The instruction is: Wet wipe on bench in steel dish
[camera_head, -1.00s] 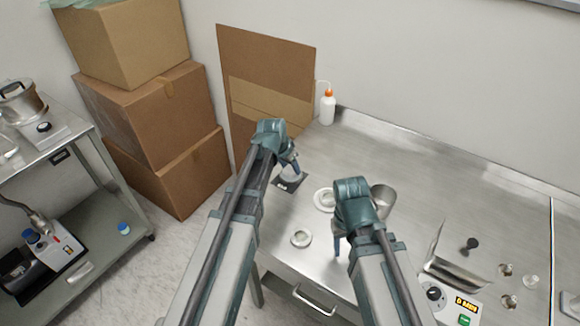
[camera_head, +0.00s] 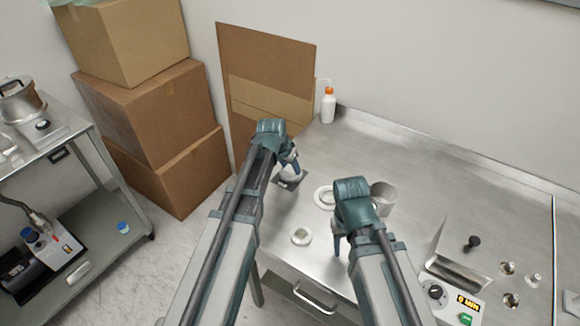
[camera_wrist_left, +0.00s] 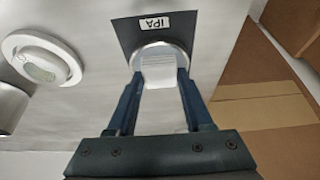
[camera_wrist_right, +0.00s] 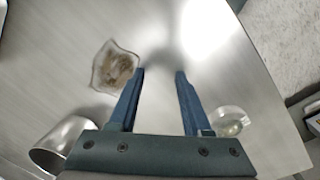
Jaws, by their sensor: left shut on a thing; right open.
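My left gripper (camera_head: 289,168) is shut on a white wet wipe (camera_wrist_left: 158,70). In the left wrist view the wipe is between the fingertips (camera_wrist_left: 157,80) and overlaps the round steel dish (camera_wrist_left: 150,47). I cannot tell whether the wipe touches the dish. The dish stands on a dark mat (camera_wrist_left: 122,32) with a white "IPA" label (camera_wrist_left: 154,22). My right gripper (camera_head: 343,243) is open and empty above the bench (camera_head: 425,170); its spread fingers also show in the right wrist view (camera_wrist_right: 158,72).
A brown-stained clear piece (camera_wrist_right: 115,68) lies near my right fingers. A wash bottle (camera_head: 328,106) stands at the back.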

